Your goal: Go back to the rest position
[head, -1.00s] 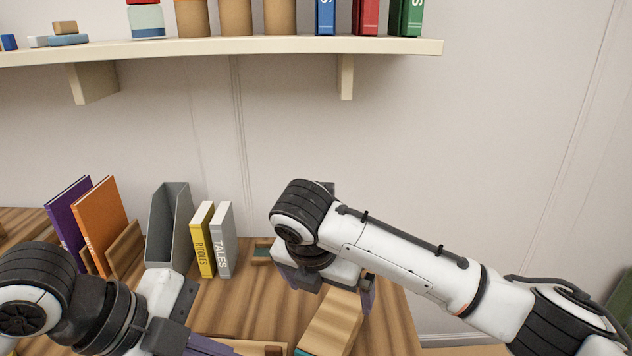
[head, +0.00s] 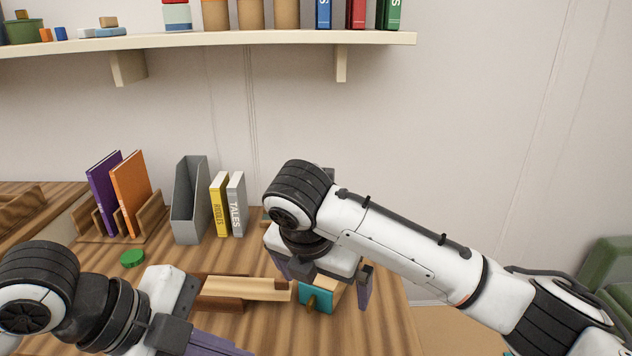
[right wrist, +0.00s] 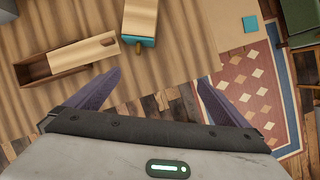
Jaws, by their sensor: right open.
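My right gripper (head: 322,285) hangs over the front right of the plank table, fingers apart. In the right wrist view, its two purple fingers (right wrist: 159,80) are spread with nothing between them. Beyond them lie a small wooden box with a teal end and knob (right wrist: 140,20) and a long wooden box with a partly slid lid (right wrist: 85,55). In the head view, the teal-ended box (head: 316,298) shows just below the right gripper. My left gripper (head: 215,345) is at the bottom edge, mostly cut off, so its jaws cannot be judged.
A green disc (head: 132,258) lies on the table. Purple and orange books (head: 130,190) stand in a wooden rack, with a grey file holder (head: 188,205) and two books (head: 228,205) beside them. A shelf (head: 200,42) with jars and binders runs above. A patterned rug (right wrist: 255,90) lies on the floor.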

